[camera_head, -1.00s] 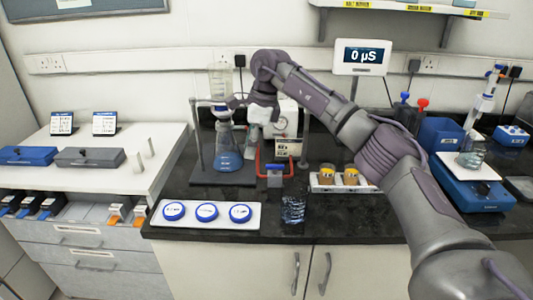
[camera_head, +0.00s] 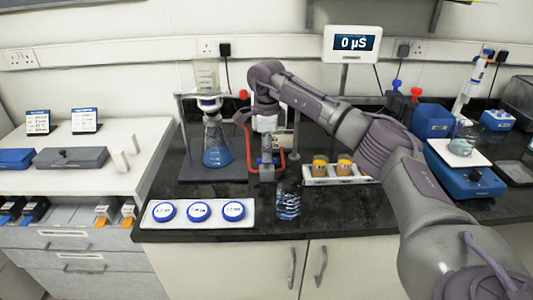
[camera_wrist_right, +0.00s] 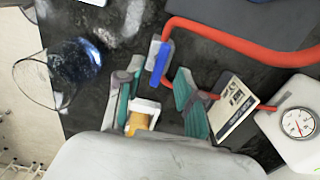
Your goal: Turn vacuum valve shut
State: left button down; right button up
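The vacuum valve (camera_head: 266,173) is a small grey block on the red tubing on the black bench. My right gripper (camera_head: 266,148) points down just above the valve. In the right wrist view my right gripper (camera_wrist_right: 157,92) has its teal-padded fingers apart, with the blue handle just beyond the tips and roughly between them. Nothing is seen held; contact with the handle cannot be told. My left gripper is not in view.
A filter flask (camera_head: 217,145) with blue liquid stands left of the valve. A clear beaker (camera_head: 288,202) is in front. A white rack (camera_head: 350,180) with amber jars is at right. A pump gauge (camera_wrist_right: 298,122) shows in the wrist view. A white tray (camera_head: 156,224) with blue-lidded dishes lies front left.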

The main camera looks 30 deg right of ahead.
jog(key=shift+s+f, duration=0.1)
jog(key=shift+f, duration=0.85)
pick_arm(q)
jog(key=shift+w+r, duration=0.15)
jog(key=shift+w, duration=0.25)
pick_arm(e)
grip_shut()
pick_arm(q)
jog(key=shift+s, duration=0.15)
